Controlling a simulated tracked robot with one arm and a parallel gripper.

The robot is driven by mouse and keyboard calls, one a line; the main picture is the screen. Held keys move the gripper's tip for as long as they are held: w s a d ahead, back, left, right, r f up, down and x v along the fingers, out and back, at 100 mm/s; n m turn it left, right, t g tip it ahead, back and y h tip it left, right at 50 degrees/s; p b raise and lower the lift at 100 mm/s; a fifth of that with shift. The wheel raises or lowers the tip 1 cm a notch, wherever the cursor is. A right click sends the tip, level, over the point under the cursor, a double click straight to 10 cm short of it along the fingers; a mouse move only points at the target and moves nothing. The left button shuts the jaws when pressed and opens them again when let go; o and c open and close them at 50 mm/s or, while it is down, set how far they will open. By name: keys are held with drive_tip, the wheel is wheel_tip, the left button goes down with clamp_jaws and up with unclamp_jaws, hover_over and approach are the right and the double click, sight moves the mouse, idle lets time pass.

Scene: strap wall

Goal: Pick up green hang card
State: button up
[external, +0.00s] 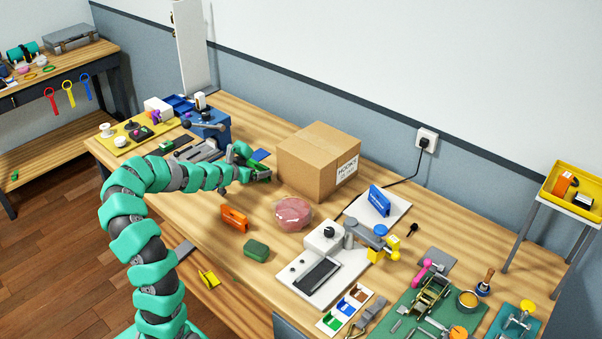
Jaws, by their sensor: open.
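My gripper (259,168) is open at the end of the teal arm, low over the middle of the bench, left of the cardboard box. Bright green shows right at the jaws; I cannot tell whether it is a green hang card or part of my gripper. A dark green block (256,250) lies nearer the front edge, and a small green piece (331,320) sits in a white tray at the front.
The cardboard box (309,165) stands just right of my gripper. An orange piece (234,218) and a wrapped pink pack (294,214) lie nearer the front.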

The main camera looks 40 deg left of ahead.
drive_tip(key=c, duration=0.7)
drive_tip(key=shift+r, duration=0.1)
drive_tip(key=shift+r+p, duration=0.8)
drive_tip(key=shift+r, duration=1)
drive_tip(key=shift+s+d+r+b, duration=0.2)
drive_tip(key=shift+s+d+b, duration=0.3)
drive_tip(key=shift+s+d, duration=1.3)
drive_tip(key=shift+s+d+r+b, duration=0.25)
drive_tip(key=shift+s+d+b, duration=0.2)
drive_tip(key=shift+s, duration=2.6)
drive_tip(key=shift+s+d+r+b, duration=0.2)
drive_tip(key=shift+s+d+b, duration=0.3)
drive_tip(key=shift+s+d, duration=1.3)
